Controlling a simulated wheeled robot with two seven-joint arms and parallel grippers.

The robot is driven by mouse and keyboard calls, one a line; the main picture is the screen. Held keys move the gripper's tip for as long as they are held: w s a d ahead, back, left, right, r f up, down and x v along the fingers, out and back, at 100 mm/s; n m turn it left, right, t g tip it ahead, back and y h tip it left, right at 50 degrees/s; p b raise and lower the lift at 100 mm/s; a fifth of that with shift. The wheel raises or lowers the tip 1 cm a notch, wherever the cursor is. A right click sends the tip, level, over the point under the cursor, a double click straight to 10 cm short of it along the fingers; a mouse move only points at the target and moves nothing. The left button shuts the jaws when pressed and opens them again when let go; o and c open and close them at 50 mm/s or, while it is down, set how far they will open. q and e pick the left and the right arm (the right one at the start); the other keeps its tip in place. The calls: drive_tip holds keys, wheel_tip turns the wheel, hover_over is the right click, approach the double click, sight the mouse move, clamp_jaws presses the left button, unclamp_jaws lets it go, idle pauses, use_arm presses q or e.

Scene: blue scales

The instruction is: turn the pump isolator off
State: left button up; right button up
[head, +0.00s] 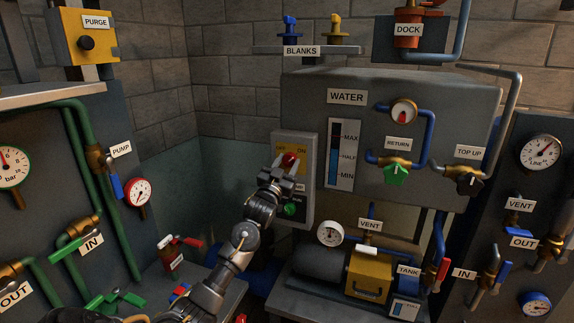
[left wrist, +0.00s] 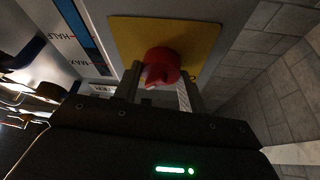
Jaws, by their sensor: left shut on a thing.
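The pump isolator is a red rotary knob (head: 291,159) on a yellow plate (head: 283,149) on a grey box on the back wall. "ON" is readable at the plate's upper right; the marking on the left is faint. My left gripper (head: 284,171) reaches up to the knob from below and is shut on it. In the left wrist view the red knob (left wrist: 161,66) sits between the two fingers (left wrist: 159,88), in front of the yellow plate (left wrist: 190,38). The fingers partly hide the knob, and I cannot tell exactly which way it points. My right gripper is not seen.
A green button (head: 291,209) sits below the knob on the grey box (head: 308,192), close to my left wrist. A level gauge (head: 341,154) and the WATER tank (head: 440,105) are to the right.

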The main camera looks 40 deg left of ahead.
use_arm(q)
drive_tip(key=shift+n, duration=0.3)
drive_tip(key=n+y, duration=0.1)
drive_tip(key=n, duration=0.2)
drive_tip(key=n+g+y, duration=0.1)
drive_tip(key=n+y, duration=0.1)
drive_tip(key=n, duration=0.1)
drive_tip(key=shift+d+n+y, duration=0.15)
drive_tip(key=shift+n+y, duration=0.15)
drive_tip(key=n+g+y, duration=0.1)
drive_tip(key=n, duration=0.2)
drive_tip(key=n+g+y, duration=0.1)
drive_tip(key=n, duration=0.2)
drive_tip(key=shift+w+r+n, duration=0.1)
drive_tip(key=shift+n, duration=0.2)
drive_tip(key=n+g, duration=0.1)
drive_tip(key=n, duration=0.1)
drive_tip(key=n+g+y, duration=0.1)
drive_tip(key=n, duration=0.2)
drive_tip(key=shift+d+g+p, duration=0.1)
drive_tip(key=shift+g+p, duration=0.25)
drive_tip(key=shift+g, duration=0.05)
drive_tip(key=shift+n+g, duration=0.8)
drive_tip(key=shift+n, duration=1.6)
drive_tip(key=o, duration=1)
